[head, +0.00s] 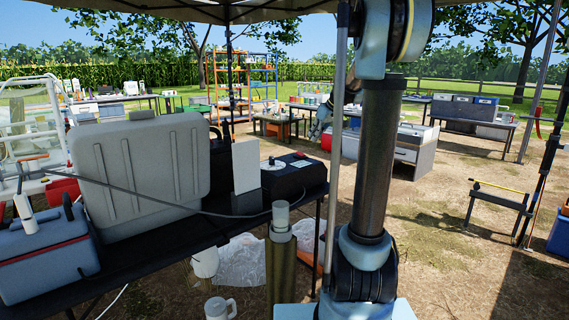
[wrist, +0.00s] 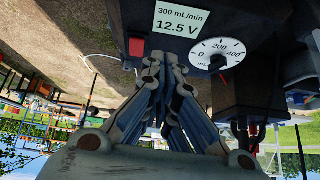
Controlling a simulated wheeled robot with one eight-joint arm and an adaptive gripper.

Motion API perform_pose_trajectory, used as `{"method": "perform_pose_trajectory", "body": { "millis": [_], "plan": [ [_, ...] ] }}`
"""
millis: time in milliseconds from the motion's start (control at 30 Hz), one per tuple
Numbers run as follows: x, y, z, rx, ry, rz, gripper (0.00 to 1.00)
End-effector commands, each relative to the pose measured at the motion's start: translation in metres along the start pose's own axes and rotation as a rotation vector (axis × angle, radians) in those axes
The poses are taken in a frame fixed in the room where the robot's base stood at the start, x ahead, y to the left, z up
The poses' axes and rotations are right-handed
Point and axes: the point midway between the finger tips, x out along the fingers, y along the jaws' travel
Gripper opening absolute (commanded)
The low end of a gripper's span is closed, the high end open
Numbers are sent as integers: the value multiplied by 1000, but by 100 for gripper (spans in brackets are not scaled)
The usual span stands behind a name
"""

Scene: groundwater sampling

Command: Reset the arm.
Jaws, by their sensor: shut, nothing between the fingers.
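My arm (head: 375,160) stands upright right of centre in the head view, its upper part cut off by the top edge. A white round dial (wrist: 216,54) marked in mL is right of the fingertips. I cannot tell the exact gap between the tips and the box.
In the head view a black table at left holds a grey case (head: 140,165), a blue cooler (head: 42,255) and a black unit (head: 295,175). A tube (head: 280,225) stands beside my arm. Open ground lies at right.

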Motion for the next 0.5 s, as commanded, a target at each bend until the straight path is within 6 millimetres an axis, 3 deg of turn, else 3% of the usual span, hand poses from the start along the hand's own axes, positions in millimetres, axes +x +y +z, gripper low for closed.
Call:
{"method": "perform_pose_trajectory", "body": {
  "millis": [100,500],
  "plan": [
    [-12,-31,31,43,-39,4,0],
    [-38,-116,143,197,-168,50,0]
  ]
}}
